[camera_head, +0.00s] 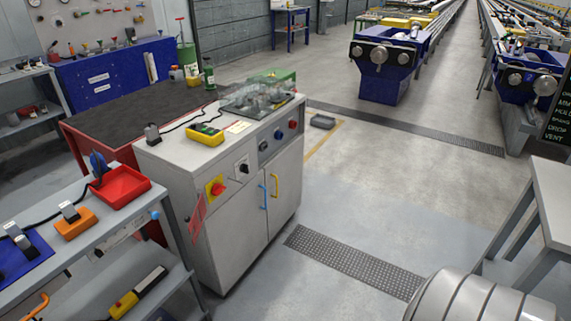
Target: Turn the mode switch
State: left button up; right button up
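A pale grey cabinet (232,228) stands left of the middle, with switches along the upper edge of its front. A black knob on a white plate (243,168) looks like a rotary switch. Left of it is a red knob on a yellow plate (217,188). Right of it a grey panel carries a dark knob (264,146), a blue button (278,134) and a red button (293,124). I cannot tell for certain which is the mode switch, nor read any knob's setting. Neither of my grippers shows.
A yellow device (206,135) and a clear-covered unit (258,96) sit on the cabinet top. A red tag (197,219) hangs at its left. A grey workbench (92,218) with a red tray (122,187) stands front left. A pale table (553,200) stands right. Floor before the cabinet is open.

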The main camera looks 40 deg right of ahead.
aim_at(244, 168)
jog(key=z, duration=1.05)
